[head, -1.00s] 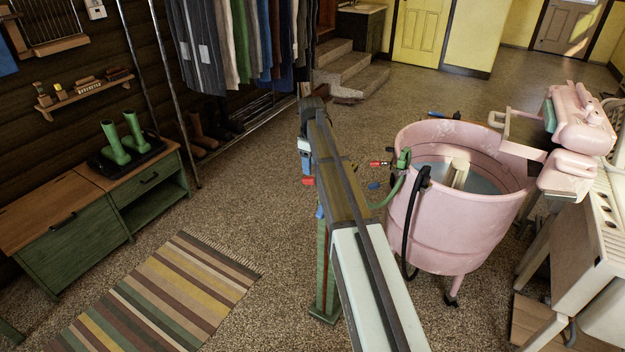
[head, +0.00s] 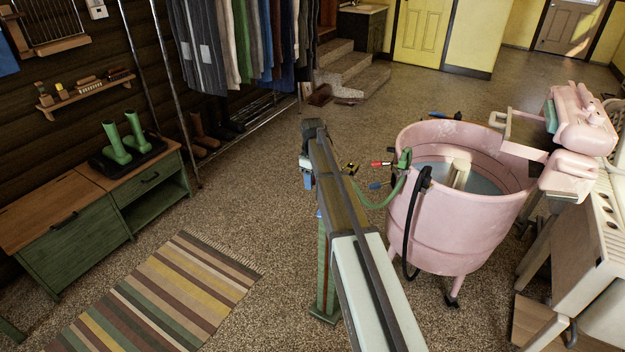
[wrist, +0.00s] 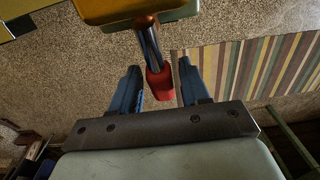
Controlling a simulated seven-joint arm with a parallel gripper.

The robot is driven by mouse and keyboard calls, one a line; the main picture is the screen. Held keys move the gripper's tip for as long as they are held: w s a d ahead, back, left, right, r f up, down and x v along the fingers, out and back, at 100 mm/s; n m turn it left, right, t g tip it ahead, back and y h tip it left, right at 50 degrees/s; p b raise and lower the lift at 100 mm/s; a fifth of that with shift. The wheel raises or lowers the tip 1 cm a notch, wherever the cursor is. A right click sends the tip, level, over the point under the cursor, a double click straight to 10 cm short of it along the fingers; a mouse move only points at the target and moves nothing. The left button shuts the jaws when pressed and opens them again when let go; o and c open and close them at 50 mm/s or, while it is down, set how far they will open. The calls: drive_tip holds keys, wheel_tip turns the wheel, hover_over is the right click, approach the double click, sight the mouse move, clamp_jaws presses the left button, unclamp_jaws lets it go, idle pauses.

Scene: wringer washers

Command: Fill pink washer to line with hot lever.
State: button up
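The pink washer (head: 455,225) stands right of centre in the head view, with grey-blue water (head: 483,180) around its pale agitator (head: 459,175). A green hose (head: 385,203) curves toward its rim. In the wrist view, a red lever (wrist: 159,84) on a metal stem comes from a yellow body (wrist: 118,9). My gripper (wrist: 160,80) is open, its two blue fingers on either side of the lever's red tip, with gaps visible. In the head view my gripper shows only partly beyond my arm, and this lever is hidden there.
Another red lever (head: 381,164) and a blue lever (head: 378,185) show left of the washer's rim. A green post (head: 323,270) stands beside my arm. A striped rug (head: 160,295) and a green cabinet (head: 95,215) lie left. Speckled floor is free between.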

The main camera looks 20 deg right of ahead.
clamp_jaws()
drive_tip(key=shift+f, duration=0.1)
idle(0.3)
drive_tip(key=shift+d+f+g+h, duration=0.1)
drive_tip(key=shift+f+g+h, duration=0.1)
drive_tip(key=shift+g+h, duration=0.2)
drive_tip(key=shift+o, duration=0.9)
unclamp_jaws()
wheel_tip(320, 180, up, 14)
drive_tip(key=a, duration=0.1)
drive_tip(key=shift+w+f, duration=0.15)
drive_tip(key=shift+w, duration=0.3)
